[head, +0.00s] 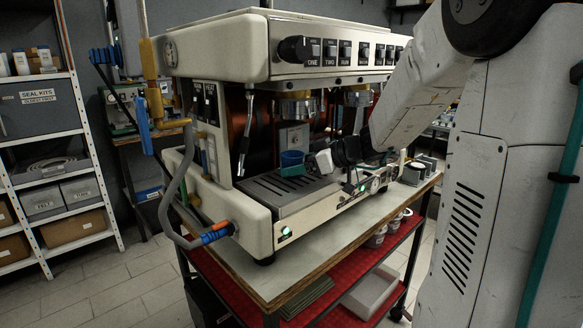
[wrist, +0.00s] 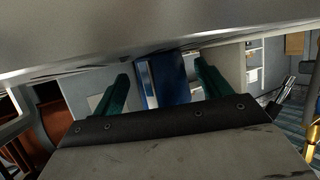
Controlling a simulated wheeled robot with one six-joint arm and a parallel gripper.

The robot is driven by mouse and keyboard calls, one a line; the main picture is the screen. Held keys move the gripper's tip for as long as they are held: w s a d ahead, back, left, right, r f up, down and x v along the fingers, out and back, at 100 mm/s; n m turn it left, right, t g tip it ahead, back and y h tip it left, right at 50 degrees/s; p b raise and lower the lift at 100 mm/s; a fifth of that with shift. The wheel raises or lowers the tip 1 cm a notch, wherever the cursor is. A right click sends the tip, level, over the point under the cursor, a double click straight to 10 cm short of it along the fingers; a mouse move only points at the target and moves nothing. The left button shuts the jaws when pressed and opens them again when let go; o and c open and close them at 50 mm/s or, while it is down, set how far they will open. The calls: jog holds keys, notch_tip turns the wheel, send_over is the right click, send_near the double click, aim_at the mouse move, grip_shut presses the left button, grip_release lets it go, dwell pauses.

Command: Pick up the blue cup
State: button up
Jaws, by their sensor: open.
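The blue cup (head: 292,158) is at the drip tray of the espresso machine, below the left group head. My gripper (head: 293,170) reaches in from the right, with its green fingers at the cup and partly covering its lower part. In the wrist view the blue cup (wrist: 164,82) shows between the two green fingers of my gripper (wrist: 161,75), one finger on each side. The fingers are open. The right finger shows a gap to the cup; contact on the left is hard to tell. The cup's upper part in the wrist view is cut off by a pale surface.
The espresso machine (head: 214,47) overhangs the cup, with a group head (head: 296,106) above. The slotted drip tray (head: 268,189) is bare to the left of my gripper. A steam wand (head: 246,130) hangs at the left. The machine stands on a cart top (head: 300,258) with free room in front.

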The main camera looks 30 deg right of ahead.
jog(key=shift+x, duration=0.85)
jog(key=c, duration=1.1)
jog(key=shift+r, duration=0.15)
